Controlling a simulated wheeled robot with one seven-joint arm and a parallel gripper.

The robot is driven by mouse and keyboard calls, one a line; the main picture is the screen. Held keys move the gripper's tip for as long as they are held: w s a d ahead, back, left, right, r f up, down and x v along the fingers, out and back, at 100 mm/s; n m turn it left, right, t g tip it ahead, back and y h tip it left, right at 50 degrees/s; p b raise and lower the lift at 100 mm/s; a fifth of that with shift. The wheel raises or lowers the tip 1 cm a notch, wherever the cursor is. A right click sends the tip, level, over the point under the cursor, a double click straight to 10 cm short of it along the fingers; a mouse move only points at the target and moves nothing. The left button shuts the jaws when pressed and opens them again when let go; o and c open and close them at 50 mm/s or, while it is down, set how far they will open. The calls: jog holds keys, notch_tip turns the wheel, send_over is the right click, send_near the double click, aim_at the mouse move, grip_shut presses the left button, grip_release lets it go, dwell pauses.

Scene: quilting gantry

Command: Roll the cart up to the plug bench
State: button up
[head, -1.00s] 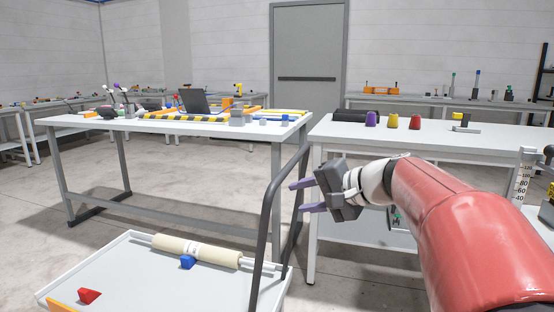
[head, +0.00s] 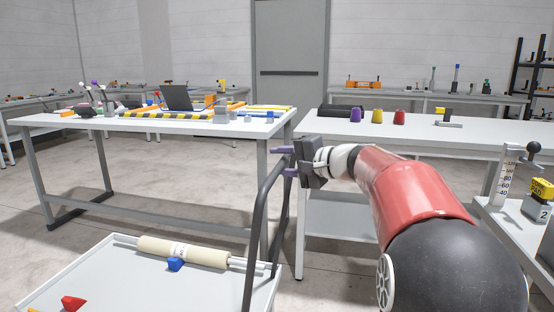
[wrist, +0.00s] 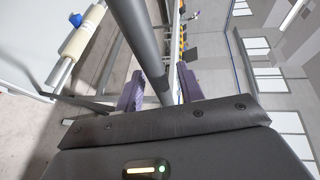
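The cart (head: 110,275) is a pale tray with a dark tubular handle (head: 257,215), at the lower left in the head view. A cream roll (head: 182,252), a blue block (head: 176,264) and a red block (head: 73,303) lie on it. My gripper (head: 285,160) is at the upper part of the handle. In the wrist view the handle bar (wrist: 138,35) runs between the two purple fingers, which are apart with some gap beside it. A white bench (head: 420,130) with purple, yellow and red tapered pieces stands ahead right; no label marks it as the plug bench.
A white table (head: 150,123) with a laptop (head: 176,98) and striped strips stands ahead left. A bench with a measuring scale (head: 507,172) is close on the right. Open floor (head: 170,185) shows under and beyond the left table.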

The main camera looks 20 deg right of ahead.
jog(key=shift+x, duration=0.85)
grip_shut()
